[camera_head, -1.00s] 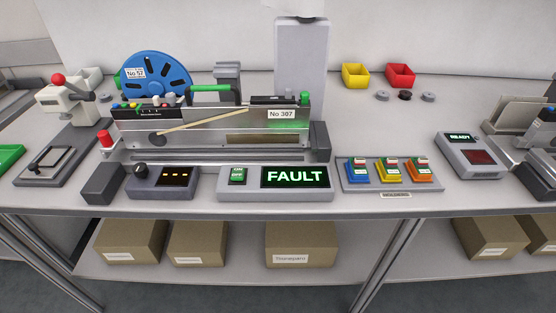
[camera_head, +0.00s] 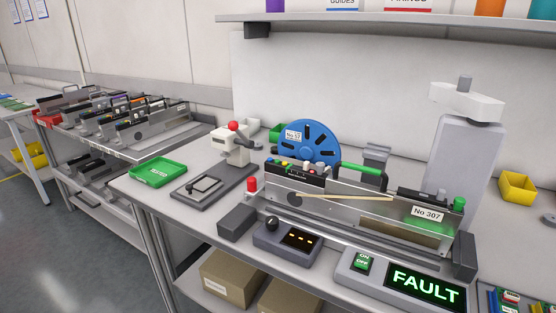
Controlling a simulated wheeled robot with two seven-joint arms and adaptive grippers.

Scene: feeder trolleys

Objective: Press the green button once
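A green ON/OFF rocker (camera_head: 362,263) sits on the left of a light grey panel at the bench's front edge. The display (camera_head: 425,287) beside it reads FAULT in green. A round green knob or button (camera_head: 459,204) stands on the right end of the feeder (camera_head: 340,213) labelled No 307. A red knob or button (camera_head: 252,186) stands near the feeder's left end. Small coloured parts, some green, sit on top of the feeder at its left; they are too small to tell apart. Neither of my grippers shows in this view.
A dark box (camera_head: 237,222) and a grey panel with a dial (camera_head: 287,238) stand in front of the feeder. A blue reel (camera_head: 309,143) is behind it. A green tray (camera_head: 158,172) lies left. A trolley with several feeders (camera_head: 130,119) stands further left.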

